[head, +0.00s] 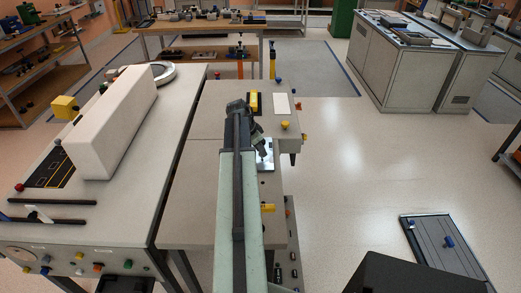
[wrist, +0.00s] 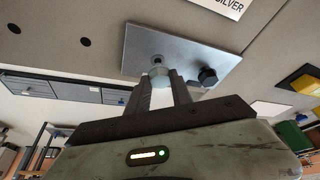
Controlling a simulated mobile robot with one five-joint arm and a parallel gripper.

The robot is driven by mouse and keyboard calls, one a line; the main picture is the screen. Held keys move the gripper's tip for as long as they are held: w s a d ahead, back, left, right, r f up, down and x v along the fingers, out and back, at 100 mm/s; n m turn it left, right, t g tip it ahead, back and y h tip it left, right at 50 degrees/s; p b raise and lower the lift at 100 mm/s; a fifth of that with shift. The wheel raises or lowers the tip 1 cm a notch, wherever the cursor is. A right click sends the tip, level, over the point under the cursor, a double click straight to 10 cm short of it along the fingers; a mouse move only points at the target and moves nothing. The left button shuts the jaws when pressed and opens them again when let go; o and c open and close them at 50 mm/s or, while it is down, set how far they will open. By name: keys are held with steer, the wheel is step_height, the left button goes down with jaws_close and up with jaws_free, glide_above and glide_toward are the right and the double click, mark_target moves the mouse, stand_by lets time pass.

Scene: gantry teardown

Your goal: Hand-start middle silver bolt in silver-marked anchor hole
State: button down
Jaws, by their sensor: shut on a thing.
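My gripper (wrist: 159,86) is shut on a small silver bolt (wrist: 158,74), held upright between the two fingertips. The bolt is at a silver metal plate (wrist: 185,46), over or at a round hole near its edge; I cannot tell whether it has entered. A black knob-like bolt (wrist: 208,76) stands on the same plate to the right. A white label reading SILVER (wrist: 224,6) lies beyond the plate. In the head view my arm hides most of the gripper, and the plate (head: 266,158) shows just beside it.
The grey bench (head: 205,190) carries a yellow block (head: 252,102) and a white card (head: 282,103). Two dark holes (wrist: 85,41) are in the bench top. A white-housed machine (head: 112,120) stands on the left. Open floor (head: 345,165) lies to the right.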

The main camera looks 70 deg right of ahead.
steer(key=shift+f+b, duration=0.6)
steer(key=shift+f, duration=0.1)
steer(key=shift+f, duration=0.2)
stand_by(0.5)
steer(key=shift+w+d+m+g+y, duration=0.1)
steer(key=shift+m+g+y, duration=0.1)
steer(key=shift+m, duration=0.35)
steer(key=shift+d+m+g+y, duration=0.1)
steer(key=shift+m+y, duration=0.1)
steer(key=shift+m, duration=0.35)
steer(key=shift+a+m, duration=0.15)
steer(key=shift+m, duration=0.35)
steer(key=shift+w+d+m+g+y, duration=0.15)
steer(key=shift+m+y, duration=0.15)
steer(key=shift+m, duration=0.3)
steer(key=shift+s+d+m+g+y, duration=0.15)
steer(key=shift+m+y, duration=0.15)
steer(key=shift+m, duration=0.3)
steer(key=shift+a+m, duration=0.15)
steer(key=shift+m, duration=0.25)
